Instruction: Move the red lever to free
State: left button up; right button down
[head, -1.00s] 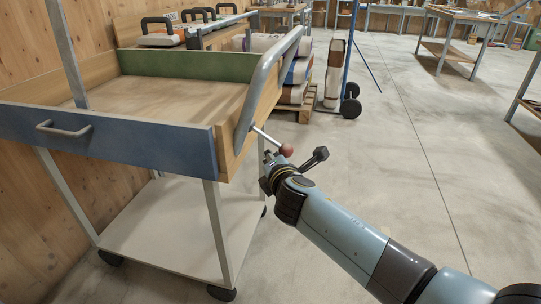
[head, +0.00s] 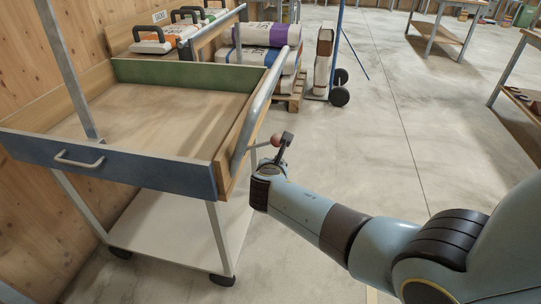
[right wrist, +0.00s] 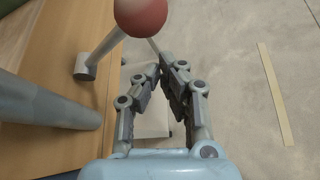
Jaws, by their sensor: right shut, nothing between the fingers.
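The red lever has a red ball knob (head: 277,140) on a thin metal rod at the right side of the cart (head: 190,178). The rod now points outward and slightly up from the cart. In the right wrist view the knob (right wrist: 140,15) is at the top edge, with its rod running down to a round metal base on the wooden side. My right gripper (head: 268,166) is just below the knob; its fingers are mostly hidden in the head view. In the right wrist view its fingers (right wrist: 164,68) are together and empty, below the knob; contact is unclear. My left gripper is out of view.
A curved grey rail (head: 262,100) runs along the cart's right edge, close to the lever. Stacked sacks (head: 262,60) and a hand truck (head: 339,85) stand behind. A workbench (head: 520,95) is at the right. The floor between is clear.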

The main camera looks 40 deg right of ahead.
jog(key=shift+a+r+n+g+h+p, duration=0.1)
jog(key=shift+r+n+g+h+p, duration=0.3)
jog(key=shift+r+p, duration=0.95)
jog(key=shift+w, duration=0.1)
jog(key=shift+f, duration=0.15)
